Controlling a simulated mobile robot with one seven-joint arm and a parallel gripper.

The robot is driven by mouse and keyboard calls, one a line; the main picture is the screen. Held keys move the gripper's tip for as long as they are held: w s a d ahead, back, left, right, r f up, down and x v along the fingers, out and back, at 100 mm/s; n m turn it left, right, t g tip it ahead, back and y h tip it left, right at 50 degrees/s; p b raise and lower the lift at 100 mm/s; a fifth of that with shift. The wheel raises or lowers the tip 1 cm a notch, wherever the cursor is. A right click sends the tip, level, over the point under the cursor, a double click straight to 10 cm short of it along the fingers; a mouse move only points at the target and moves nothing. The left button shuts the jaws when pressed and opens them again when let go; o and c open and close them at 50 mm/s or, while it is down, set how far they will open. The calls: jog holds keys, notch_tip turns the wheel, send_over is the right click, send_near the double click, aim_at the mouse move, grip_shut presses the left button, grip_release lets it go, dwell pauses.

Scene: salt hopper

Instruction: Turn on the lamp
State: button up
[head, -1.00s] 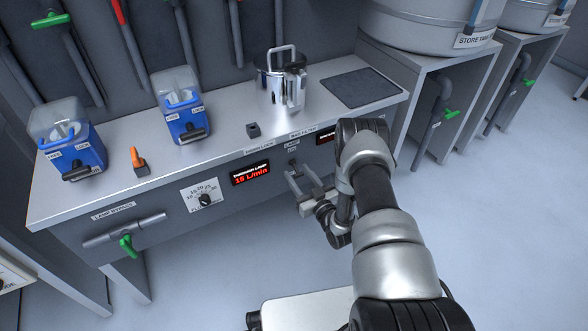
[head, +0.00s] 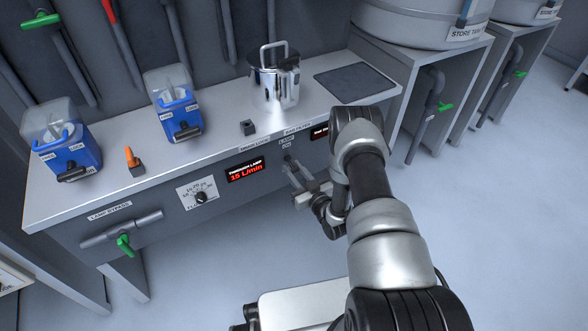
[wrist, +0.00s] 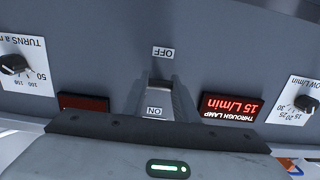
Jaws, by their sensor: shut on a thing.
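The lamp switch sits on the front panel of the bench, below a small LAMP label (head: 286,140) in the head view. My gripper (head: 294,168) is at the panel there, its fingers shut on the switch. In the wrist view, which shows the panel upside down, my gripper (wrist: 160,88) has its two fingers against the panel. The ON label (wrist: 154,111) shows between the fingers and the OFF label (wrist: 163,52) beyond their tips. The switch is mostly hidden by the fingers, so I cannot tell its position.
A red display (head: 246,170) reads 15 L/min, with a flow dial (head: 200,197) to its left. A lamp bypass valve with a green handle (head: 125,245) is further left. Blue containers and a metal vessel (head: 274,82) stand on the bench top. The floor at right is clear.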

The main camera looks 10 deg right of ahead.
jog(key=r+g+p, duration=0.2)
jog(key=p, duration=0.1)
jog(key=shift+h, duration=0.4)
jog(key=g+p, duration=0.1)
jog(key=r+g+p, duration=0.1)
jog(key=shift+g+h+p, duration=0.3)
jog(key=shift+h, duration=0.1)
jog(key=shift+w+a+r+g+h+p, duration=0.1)
jog(key=shift+r+g+h+p, duration=0.2)
jog(key=shift+g+p, duration=0.55)
jog(key=shift+w+r+g+h+p, duration=0.1)
jog(key=shift+r+g+h+p, duration=0.2)
jog(key=shift+g, duration=0.95)
jog(key=o, duration=1.1)
jog(key=shift+f, duration=0.1)
jog(key=shift+c, duration=0.2)
jog(key=p+v, duration=0.3)
jog(key=v, duration=1.4)
jog(key=shift+r, duration=0.35)
